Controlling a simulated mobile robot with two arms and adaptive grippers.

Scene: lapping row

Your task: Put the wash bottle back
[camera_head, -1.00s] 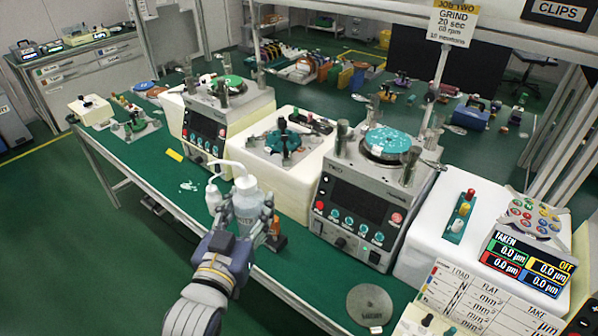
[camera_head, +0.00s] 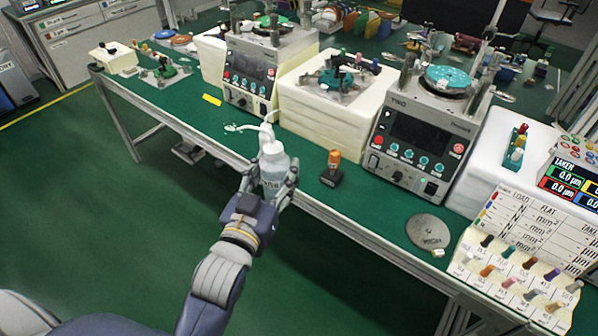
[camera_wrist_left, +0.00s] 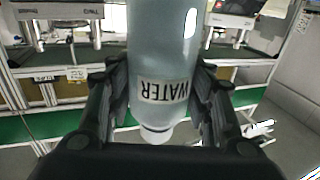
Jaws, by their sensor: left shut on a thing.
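The wash bottle (camera_head: 272,168) is clear to pale blue with a white cap and bent spout. It is upright in the head view, at the bench's front edge. My left gripper (camera_head: 270,187) is shut around its body, one finger on each side. In the left wrist view the bottle (camera_wrist_left: 162,60) fills the middle, its WATER label upside down, between the fingers of my left gripper (camera_wrist_left: 160,108). The bottle hides the bench just behind it. A white shape beside its spout is too unclear to name. My right gripper is not in view.
Lapping machines (camera_head: 425,130) line the bench behind. A grey disc (camera_head: 428,232) and a rack of coloured pegs (camera_head: 520,275) are at right. Bench left of the bottle is mostly clear.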

